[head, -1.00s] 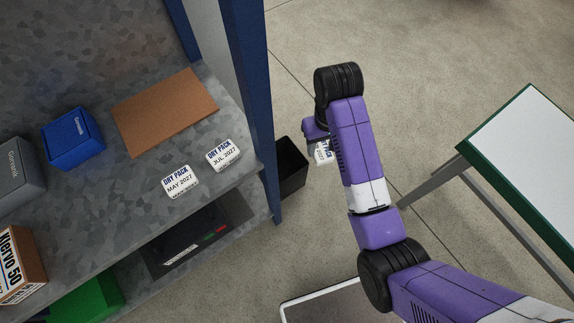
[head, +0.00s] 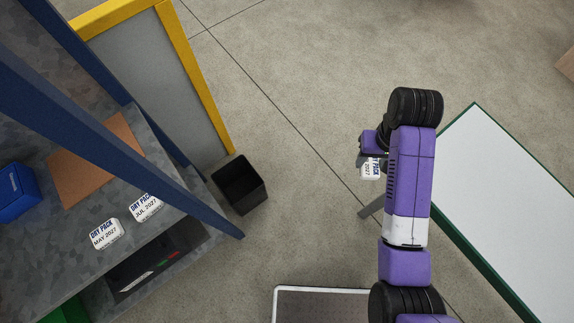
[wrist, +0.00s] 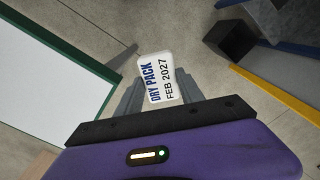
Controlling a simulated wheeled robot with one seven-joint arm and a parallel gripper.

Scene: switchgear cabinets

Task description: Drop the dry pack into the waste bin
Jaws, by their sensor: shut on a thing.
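My gripper (wrist: 152,92) is shut on a white dry pack (wrist: 161,78) marked FEB 2027, which shows clearly in the wrist view. In the head view the held dry pack (head: 369,168) is partly hidden by my arm, above the floor between the bin and the white table. The black waste bin (head: 240,186) stands on the floor at the cabinet's right side, open at the top, with its visible inside dark. It also shows at the upper right of the wrist view (wrist: 231,40). My gripper is to the right of the bin, well apart from it.
Two other dry packs, MAY 2027 (head: 106,234) and JUL 2027 (head: 146,207), lie on the cabinet shelf near a brown board (head: 97,160) and a blue box (head: 14,192). A blue post (head: 205,215) stands beside the bin. A green-edged white table (head: 490,190) is at right.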

